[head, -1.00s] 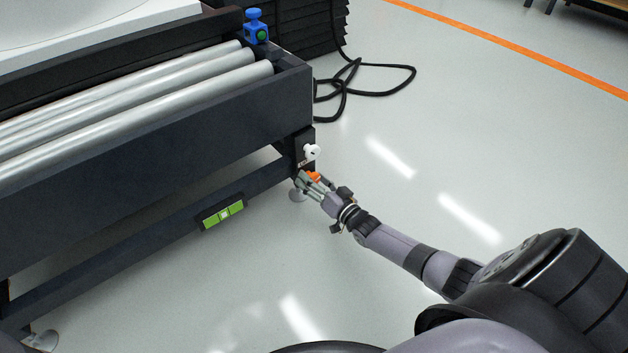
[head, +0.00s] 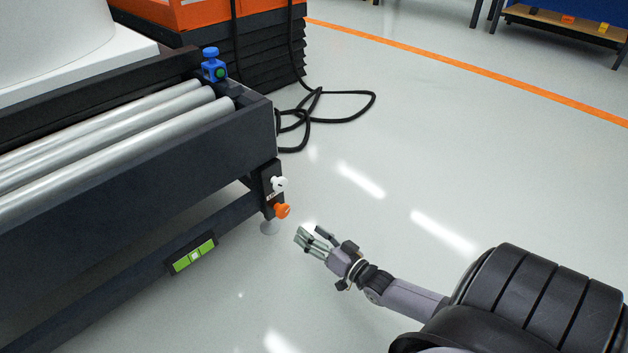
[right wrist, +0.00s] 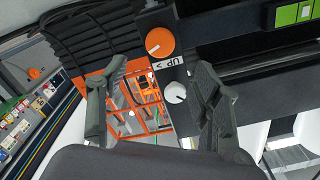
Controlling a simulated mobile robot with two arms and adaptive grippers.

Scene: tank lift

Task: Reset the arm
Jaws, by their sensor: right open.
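My right gripper (head: 315,240) is open and empty in the head view, a little to the right of the conveyor's corner leg and apart from it. In the right wrist view its two fingers (right wrist: 160,105) stand wide apart with nothing between them touching. An orange knob (head: 282,210) sits low on the corner post, with a white knob (head: 279,184) above it. In the right wrist view the orange knob (right wrist: 160,42) and the white knob (right wrist: 176,92) flank a label reading "UP". My left gripper is not in view.
The roller conveyor (head: 140,185) fills the left side, with a green level (head: 194,255) on its lower beam and a blue fitting (head: 214,66) on its corner. A black cable (head: 340,107) loops on the floor behind.

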